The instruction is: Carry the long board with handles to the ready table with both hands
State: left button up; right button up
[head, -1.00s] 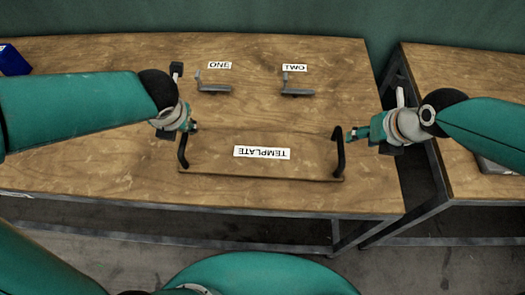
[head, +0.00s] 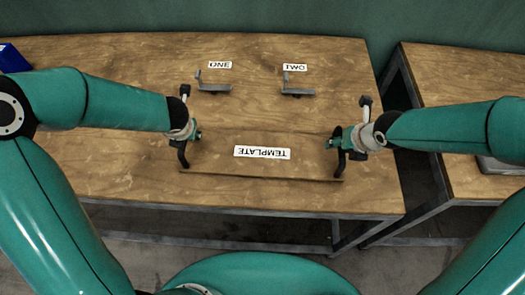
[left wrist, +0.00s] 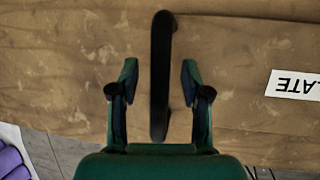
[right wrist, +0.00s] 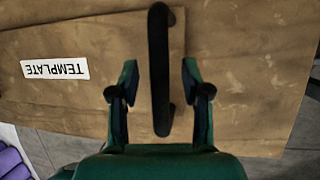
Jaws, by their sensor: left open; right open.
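The long wooden board (head: 225,167) lies flat on the table near its front edge, with a TEMPLATE label (head: 262,152) and a black handle at each end. My left gripper (head: 194,135) is at the left handle (head: 183,155). In the left wrist view that handle (left wrist: 161,75) stands between the open fingers (left wrist: 157,80). My right gripper (head: 335,142) is at the right handle (head: 340,160). In the right wrist view that handle (right wrist: 159,70) stands between the open fingers (right wrist: 157,82). Whether any finger touches a handle cannot be told.
Two grey brackets stand behind the board, by labels ONE (head: 219,65) and TWO (head: 294,67). A second wooden table (head: 455,75) stands to the right, across a gap, with a grey object (head: 498,166) on it. A blue bin (head: 12,58) is at the far left.

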pick_arm(q)
grip_shut()
pick_arm(e)
grip_shut()
pick_arm(q)
jog(key=shift+r, duration=0.15)
pick_arm(e)
jog(key=shift+r, duration=0.2)
